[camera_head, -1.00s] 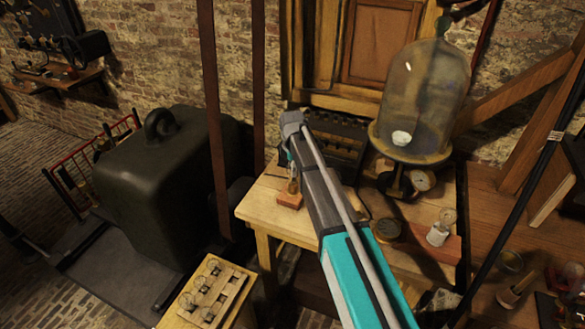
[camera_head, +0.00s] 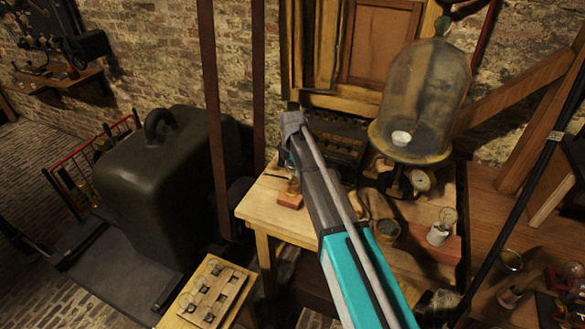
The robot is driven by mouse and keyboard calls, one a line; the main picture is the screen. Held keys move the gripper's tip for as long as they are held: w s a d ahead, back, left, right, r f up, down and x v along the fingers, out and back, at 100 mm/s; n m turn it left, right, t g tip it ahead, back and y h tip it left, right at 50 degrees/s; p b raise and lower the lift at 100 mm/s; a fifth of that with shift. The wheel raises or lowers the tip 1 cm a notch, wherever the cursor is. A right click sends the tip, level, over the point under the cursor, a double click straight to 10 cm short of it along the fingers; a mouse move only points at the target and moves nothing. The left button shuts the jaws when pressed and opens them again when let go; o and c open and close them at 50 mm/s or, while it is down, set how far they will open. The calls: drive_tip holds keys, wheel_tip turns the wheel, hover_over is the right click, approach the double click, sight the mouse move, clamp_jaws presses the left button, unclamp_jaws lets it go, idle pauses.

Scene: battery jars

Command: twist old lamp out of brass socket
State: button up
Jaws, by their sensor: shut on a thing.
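The brass socket (camera_head: 293,188) stands on a small reddish-brown block (camera_head: 289,201) near the left side of the wooden workbench. My arm reaches in from the lower right, and its wrist hangs over the socket. My gripper (camera_head: 291,170) points down at the socket and is shut on the old lamp, which is small and mostly hidden by the fingers. I cannot tell whether the lamp is still seated in the socket.
A glass bell jar (camera_head: 423,95) stands at the back right of the workbench (camera_head: 262,213). A clear bulb on a white holder (camera_head: 438,233) is at the right. A wooden rack (camera_head: 213,297) with several glass bulbs is at front left. A dark bell-shaped tank (camera_head: 165,185) stands left.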

drive_tip(key=shift+r+p, duration=1.25)
drive_tip(key=shift+r, duration=0.05)
idle(0.5)
drive_tip(key=shift+r+p, duration=2.45)
